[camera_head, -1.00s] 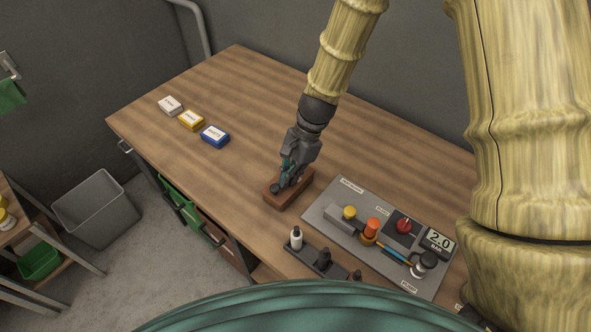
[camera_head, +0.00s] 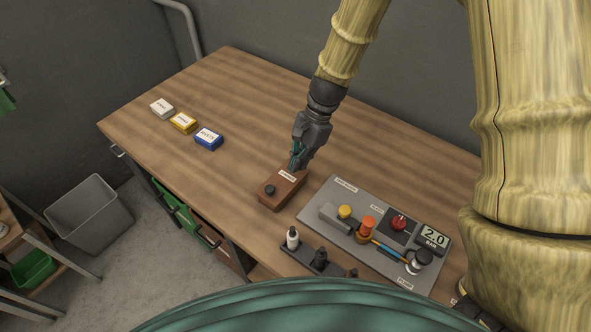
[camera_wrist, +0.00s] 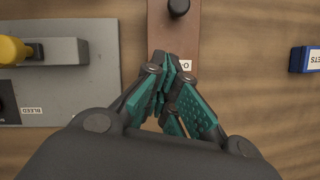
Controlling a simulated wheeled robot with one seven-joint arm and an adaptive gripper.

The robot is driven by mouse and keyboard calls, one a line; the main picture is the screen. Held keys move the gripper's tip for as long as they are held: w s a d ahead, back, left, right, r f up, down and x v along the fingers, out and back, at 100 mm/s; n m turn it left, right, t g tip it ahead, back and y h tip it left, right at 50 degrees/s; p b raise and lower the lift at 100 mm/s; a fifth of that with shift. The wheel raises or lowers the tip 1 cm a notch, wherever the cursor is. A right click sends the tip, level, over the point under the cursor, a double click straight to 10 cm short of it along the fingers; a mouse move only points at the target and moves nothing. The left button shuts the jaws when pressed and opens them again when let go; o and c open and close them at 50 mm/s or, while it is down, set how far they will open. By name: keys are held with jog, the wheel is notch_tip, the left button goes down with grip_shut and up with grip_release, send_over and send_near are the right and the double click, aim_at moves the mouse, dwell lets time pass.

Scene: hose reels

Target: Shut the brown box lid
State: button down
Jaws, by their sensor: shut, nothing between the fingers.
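The brown box (camera_head: 283,188) sits on the workbench, left of the grey panel. Its top is a flat brown lid with a dark round knob (camera_head: 270,189) near the front end and a white label near the back end. The lid looks level on the box; I cannot tell whether it is fully seated. My gripper (camera_head: 296,165) is shut and empty, pointing down at the box's back end. In the wrist view the closed fingertips (camera_wrist: 168,58) overlap the brown lid (camera_wrist: 172,32) beside the label, with the knob (camera_wrist: 178,7) beyond. Whether they touch it is unclear.
The grey panel (camera_head: 330,222) with a yellow knob, orange valve, red dial and gauge is right of the box. A dark holder with a white bottle (camera_head: 292,238) stands in front. White, yellow and blue boxes (camera_head: 208,139) lie at the left.

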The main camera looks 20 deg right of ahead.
jog(key=b+v, duration=0.1)
jog(key=v, duration=0.6)
jog(key=shift+b, duration=0.4)
